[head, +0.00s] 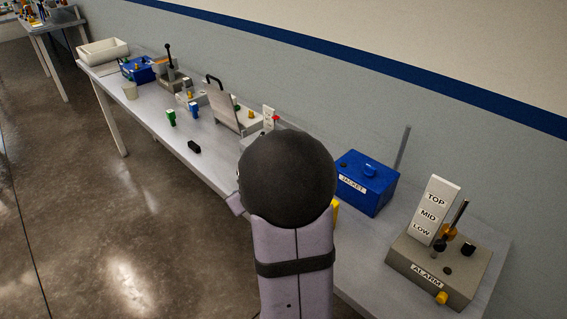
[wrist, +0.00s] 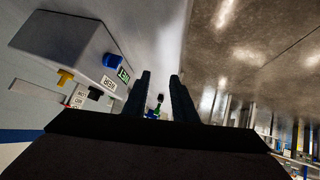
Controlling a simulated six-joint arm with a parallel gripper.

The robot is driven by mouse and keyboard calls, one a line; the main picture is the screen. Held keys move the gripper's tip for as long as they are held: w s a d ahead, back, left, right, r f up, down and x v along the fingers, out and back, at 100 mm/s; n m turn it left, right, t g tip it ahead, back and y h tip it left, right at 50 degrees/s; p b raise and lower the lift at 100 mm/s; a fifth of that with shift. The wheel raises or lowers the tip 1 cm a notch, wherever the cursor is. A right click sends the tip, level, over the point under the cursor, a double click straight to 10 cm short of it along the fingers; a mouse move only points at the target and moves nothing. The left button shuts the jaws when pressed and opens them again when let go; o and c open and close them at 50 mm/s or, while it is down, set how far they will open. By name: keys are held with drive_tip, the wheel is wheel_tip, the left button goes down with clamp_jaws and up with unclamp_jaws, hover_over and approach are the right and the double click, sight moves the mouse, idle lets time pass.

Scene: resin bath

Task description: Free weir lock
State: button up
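In the wrist view, a pale grey box (wrist: 62,50) stands at the left on the bench. Its face carries a blue knob (wrist: 111,60), a yellow T-shaped handle (wrist: 65,77), a black knob (wrist: 95,93) and a small white label (wrist: 109,83) that seems to read WEIR. A green tag (wrist: 124,74) is beside the label. I cannot tell which part is the lock. My gripper (wrist: 160,76) is open, with its two dark fingers apart to the right of the box and nothing gripped. In the head view my arm hides the gripper and most of this area.
A blue JACKET box (head: 366,183) and a grey ALARM unit (head: 440,262) stand at the right. A tilted plate (head: 223,105) rises from a station farther left. A black block (head: 194,147) and a green piece (head: 171,118) lie near the bench's front edge.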

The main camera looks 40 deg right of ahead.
drive_tip(key=w+d+m+t+h+b, duration=0.2)
drive_tip(key=b, duration=0.1)
drive_tip(key=shift+w+d+r+m+t, duration=0.2)
drive_tip(key=shift+r+m+t, duration=0.1)
drive_tip(key=shift+r+m, duration=0.1)
drive_tip(key=shift+d+r+m+t+h+b, duration=0.4)
drive_tip(key=shift+d+r+m+h+b, duration=0.25)
drive_tip(key=shift+d+m+h+b, duration=0.4)
drive_tip(key=s+d+r+m+g+h+b, duration=0.2)
drive_tip(key=s+d+r+m+h+b, duration=0.1)
drive_tip(key=s+d+m+h+b, duration=0.3)
drive_tip(key=shift+n, duration=0.65)
drive_tip(key=shift+p+x, duration=1.35)
drive_tip(key=shift+x, duration=2.7)
drive_tip(key=shift+r, duration=0.15)
clamp_jaws()
